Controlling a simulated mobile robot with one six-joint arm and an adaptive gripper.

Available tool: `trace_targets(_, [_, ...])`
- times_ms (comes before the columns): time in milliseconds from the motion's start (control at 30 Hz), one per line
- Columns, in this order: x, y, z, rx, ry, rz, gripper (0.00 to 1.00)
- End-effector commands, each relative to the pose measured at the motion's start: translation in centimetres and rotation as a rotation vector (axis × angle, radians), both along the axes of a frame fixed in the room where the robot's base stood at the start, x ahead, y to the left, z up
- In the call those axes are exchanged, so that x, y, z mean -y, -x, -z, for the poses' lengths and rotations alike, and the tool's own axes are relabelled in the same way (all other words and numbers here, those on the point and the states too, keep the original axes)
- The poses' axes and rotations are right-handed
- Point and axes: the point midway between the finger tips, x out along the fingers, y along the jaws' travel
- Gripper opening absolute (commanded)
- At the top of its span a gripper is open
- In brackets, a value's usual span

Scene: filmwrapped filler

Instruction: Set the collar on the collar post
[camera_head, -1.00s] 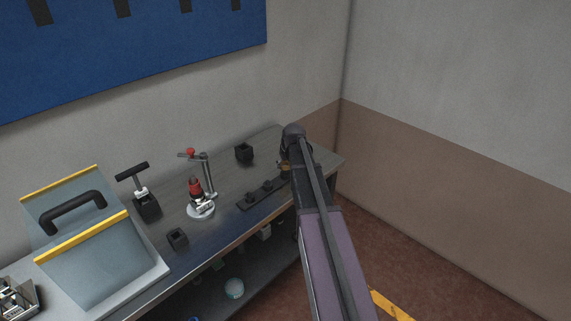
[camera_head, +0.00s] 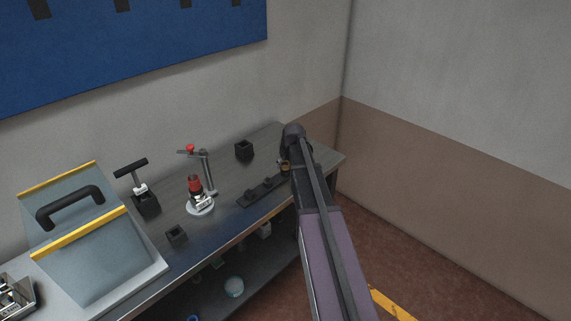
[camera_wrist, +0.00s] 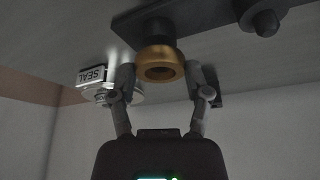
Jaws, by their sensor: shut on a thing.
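The brass-coloured collar (camera_wrist: 160,62) sits between the two fingertips of my gripper (camera_wrist: 162,80) in the wrist view, and the gripper is shut on it. A dark post (camera_wrist: 153,28) stands directly in line with the collar, on a dark strip (camera_wrist: 204,8). I cannot tell whether the collar is around the post or just short of it. In the head view the collar (camera_head: 284,167) shows as a small brass patch near the right end of the strip (camera_head: 256,195). My arm hides most of the gripper there.
Another dark post (camera_wrist: 262,23) stands on the strip. The right wall is close.

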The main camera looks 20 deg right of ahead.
Motion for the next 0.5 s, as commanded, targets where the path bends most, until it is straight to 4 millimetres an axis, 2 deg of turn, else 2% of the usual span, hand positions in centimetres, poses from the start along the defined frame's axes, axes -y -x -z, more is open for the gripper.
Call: trace_targets(500, [0.00, -0.01, 1.00, 0.000, 0.000, 0.000, 0.10])
